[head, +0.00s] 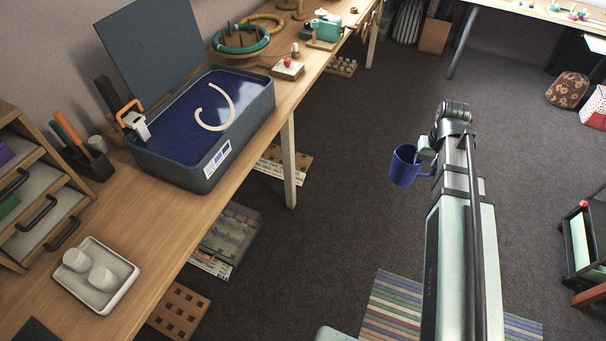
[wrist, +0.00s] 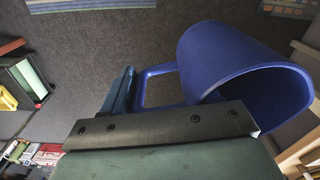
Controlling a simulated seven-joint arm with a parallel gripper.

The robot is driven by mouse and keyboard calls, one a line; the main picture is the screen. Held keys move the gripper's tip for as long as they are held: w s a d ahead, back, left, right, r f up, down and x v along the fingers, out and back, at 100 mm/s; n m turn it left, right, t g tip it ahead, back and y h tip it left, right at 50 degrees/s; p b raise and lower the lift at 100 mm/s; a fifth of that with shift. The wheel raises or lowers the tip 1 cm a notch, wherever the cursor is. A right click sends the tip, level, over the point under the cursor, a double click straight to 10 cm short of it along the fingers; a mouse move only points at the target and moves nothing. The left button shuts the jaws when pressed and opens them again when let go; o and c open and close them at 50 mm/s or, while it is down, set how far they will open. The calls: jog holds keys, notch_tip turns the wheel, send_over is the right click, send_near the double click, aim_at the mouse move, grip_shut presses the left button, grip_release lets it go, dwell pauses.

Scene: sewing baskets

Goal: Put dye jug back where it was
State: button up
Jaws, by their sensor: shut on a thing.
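The dye jug (head: 403,166) is a blue mug-like jug with a handle. In the head view it hangs in the air over the dark floor, to the right of the long table. My gripper (head: 426,152) is shut on the jug's handle, with the jug to its left. In the wrist view the jug (wrist: 235,70) fills the upper right, and its handle runs to the gripper's finger (wrist: 124,92). The jug's open end faces the lower right there. Its inside is mostly hidden. The place it came from cannot be told from these frames.
A striped rug (head: 390,305) lies on the floor. Open floor surrounds the jug.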

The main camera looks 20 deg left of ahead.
jog(key=w+a+r+n, duration=0.1)
jog(key=w+a+r, duration=0.1)
jog(key=a, duration=0.4)
jog(key=w+a+r+n, duration=0.1)
jog(key=w+a+n, duration=0.1)
jog(key=a, duration=0.4)
jog(key=s+a+r+n, duration=0.2)
jog(key=a+r, duration=0.2)
jog(key=a, duration=0.8)
jog(key=s+a+r+n, duration=0.1)
jog(key=a+r+n, duration=0.15)
jog(key=a, duration=0.95)
jog(key=s+a+r+n, duration=0.2)
jog(key=a+r, duration=0.2)
jog(key=a, duration=0.7)
jog(key=s+a+n, duration=0.2)
jog(key=s+a, duration=0.7)
jog(key=s, duration=0.4)
jog(key=s+a+n, duration=0.3)
jog(key=s+a, duration=0.7)
jog(key=s, duration=0.3)
jog(key=s+d+f, duration=0.1)
jog(key=s+f, duration=0.4)
jog(key=s, duration=0.5)
jog(key=shift+n, duration=0.25)
jog(key=shift+d+f, duration=0.1)
jog(key=shift+f, duration=4.55)
